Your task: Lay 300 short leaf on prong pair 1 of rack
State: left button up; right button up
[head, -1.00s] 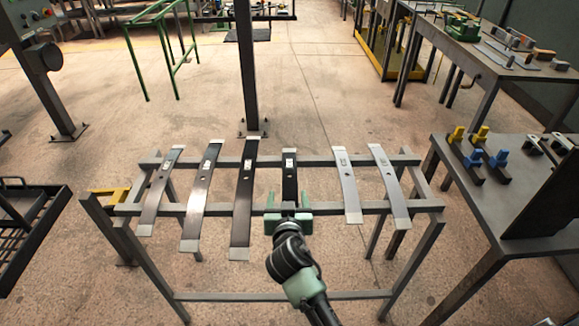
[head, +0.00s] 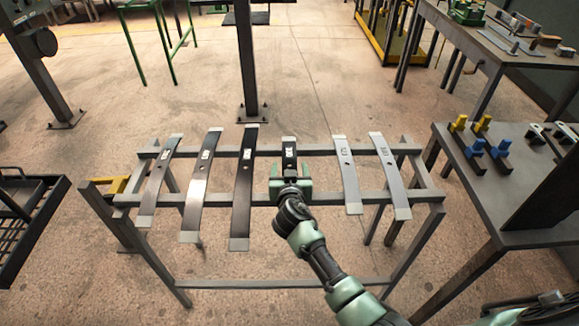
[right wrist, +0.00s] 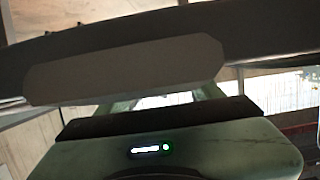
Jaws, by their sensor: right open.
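Several flat leaves lie side by side across the two rails of a grey metal stand (head: 300,283). Their labels are too small to read surely, so I cannot tell which is the 300 short leaf. My right gripper (head: 290,185) is open over the near part of a short dark leaf (head: 289,150) in the middle, hiding its near end. In the right wrist view, a dark bar with a pale grey end plate (right wrist: 125,70) crosses just beyond the gripper body. I cannot make out a prong pair for certain. My left gripper is out of view.
A table (head: 490,195) at right holds yellow blocks (head: 459,122) and blue blocks (head: 475,148). A dark mesh tray (head: 25,225) stands at left. A grey post (head: 246,60) rises behind the stand. The floor beyond is mostly open.

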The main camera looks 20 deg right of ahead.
aim_at(289, 168)
grip_shut()
jog(key=shift+w+r, duration=0.1)
jog(key=shift+r, duration=0.05)
jog(key=shift+r, duration=0.1)
jog(key=shift+r, duration=0.55)
notch_tip(289, 168, up, 19)
jog(key=p, duration=0.1)
jog(key=shift+f, duration=0.1)
